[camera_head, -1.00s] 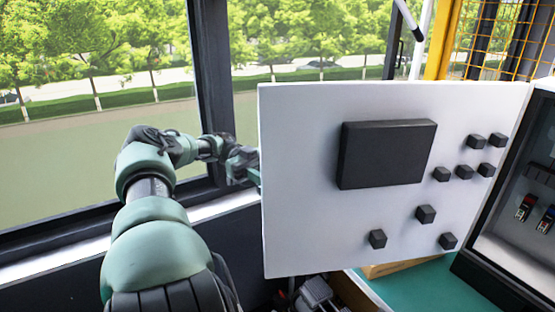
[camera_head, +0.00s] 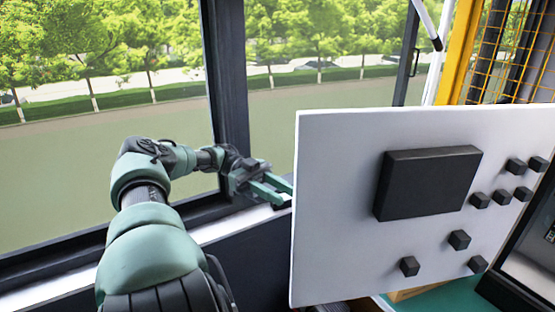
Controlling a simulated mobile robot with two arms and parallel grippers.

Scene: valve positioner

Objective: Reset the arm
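My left arm comes in from the lower left and reaches forward along the window. My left gripper (camera_head: 281,193) has two green fingers that appear apart, with nothing seen between them. Its fingertips are at the left edge of a white panel (camera_head: 340,250) that carries dark blocks; I cannot tell whether they touch it or how far apart in depth they are. My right gripper does not show.
The panel bears a large dark box (camera_head: 427,183) and several small dark cubes. A dark-framed cabinet (camera_head: 510,285) stands at the right edge. A window post (camera_head: 226,80) and sill (camera_head: 225,228) lie beside my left arm. A yellow post (camera_head: 458,55) and mesh stand behind.

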